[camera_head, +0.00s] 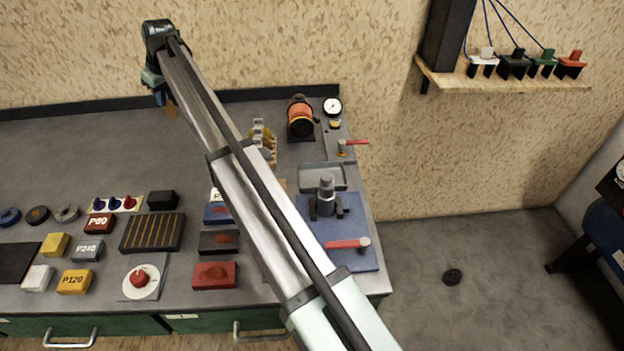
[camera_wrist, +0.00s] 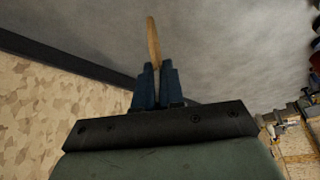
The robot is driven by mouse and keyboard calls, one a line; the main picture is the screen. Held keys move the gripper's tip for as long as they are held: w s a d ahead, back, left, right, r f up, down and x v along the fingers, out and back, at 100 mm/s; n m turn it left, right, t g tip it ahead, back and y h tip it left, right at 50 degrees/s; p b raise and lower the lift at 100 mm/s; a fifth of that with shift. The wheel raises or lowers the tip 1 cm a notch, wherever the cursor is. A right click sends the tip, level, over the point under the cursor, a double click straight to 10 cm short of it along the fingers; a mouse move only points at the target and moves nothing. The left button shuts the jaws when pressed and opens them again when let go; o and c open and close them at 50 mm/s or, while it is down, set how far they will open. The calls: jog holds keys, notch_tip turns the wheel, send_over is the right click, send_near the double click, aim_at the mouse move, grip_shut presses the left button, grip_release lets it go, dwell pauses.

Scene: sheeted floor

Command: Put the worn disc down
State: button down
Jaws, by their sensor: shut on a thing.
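My gripper (camera_head: 160,97) is at the far back of the grey bench, left of the middle. It is shut on a thin tan-brown disc, the worn disc (camera_head: 171,111), which hangs below the fingers. In the wrist view the blue fingers (camera_wrist: 154,88) pinch the disc (camera_wrist: 153,42), which shows nearly edge-on and sticks out beyond the fingertips. The grey bench surface (camera_wrist: 215,45) shows behind it. The disc looks clear of the bench, but its exact height cannot be told. Its faces are mostly hidden.
The back left of the bench top (camera_head: 60,150) is bare. An orange-and-black machine (camera_head: 300,118) stands back right. My arm hides the bench's middle.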

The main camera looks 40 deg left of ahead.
jog(key=w+d+r+m+t, duration=0.1)
jog(key=w+d, duration=0.4)
jog(key=w, duration=0.3)
jog(key=w+d+m, duration=0.1)
jog(key=w+d, duration=0.5)
jog(key=w, duration=0.2)
jog(key=w+d+m, duration=0.1)
jog(key=w+d, duration=0.4)
jog(key=d, duration=0.4)
jog(key=w+d+m, duration=0.1)
jog(key=w+d, duration=0.4)
jog(key=d, duration=0.4)
jog(key=s+d+f+n+g, duration=0.1)
jog(key=s+d+n, duration=0.1)
jog(key=s+d, duration=0.35)
jog(key=s+d+f+n, duration=0.1)
jog(key=s+d+n, duration=0.2)
jog(key=d, duration=0.5)
jog(key=shift+s+f+n+g, duration=0.1)
jog(key=shift+f+n+g, duration=0.2)
jog(key=shift+f, duration=1.4)
jog(key=shift+s+f+n+g, duration=0.15)
jog(key=shift+f+n, duration=0.3)
jog(key=shift+f, duration=1.25)
jog(key=shift+s+f+n+g, duration=0.15)
jog(key=shift+f+n, duration=0.2)
jog(key=shift+f, duration=1.35)
jog(key=shift+f, duration=0.15)
